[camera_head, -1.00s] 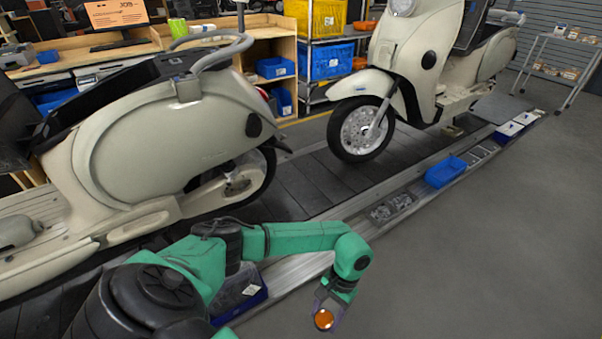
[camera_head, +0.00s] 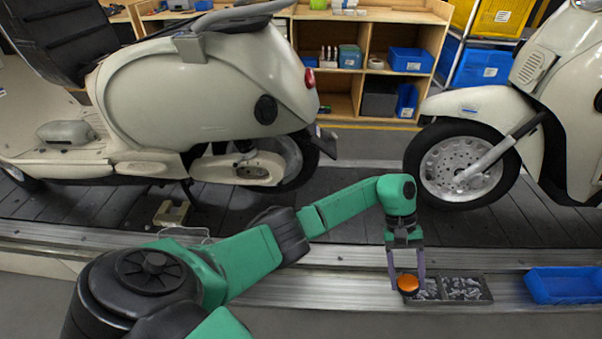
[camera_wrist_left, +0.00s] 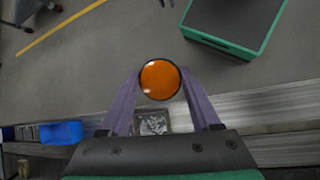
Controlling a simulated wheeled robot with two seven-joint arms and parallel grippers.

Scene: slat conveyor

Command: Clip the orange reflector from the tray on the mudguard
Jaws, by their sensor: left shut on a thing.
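My left gripper (camera_head: 407,276) is shut on the round orange reflector (camera_head: 408,284) and hangs over the rail beside the conveyor. The reflector also shows in the left wrist view (camera_wrist_left: 160,79), between the two fingertips. A dark tray (camera_head: 490,299) with small silver parts lies just right of the gripper in the head view. The cream front mudguard (camera_head: 492,103) of the right scooter is above its front wheel, up and right of the gripper and well apart from it.
A blue bin (camera_head: 565,285) stands on the rail right of the tray. The left scooter (camera_head: 200,95) stands on the dark slat conveyor (camera_head: 340,190), its rear wheel facing the right scooter's front wheel. Between the wheels the slats are clear. Wooden shelves (camera_head: 370,45) stand behind.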

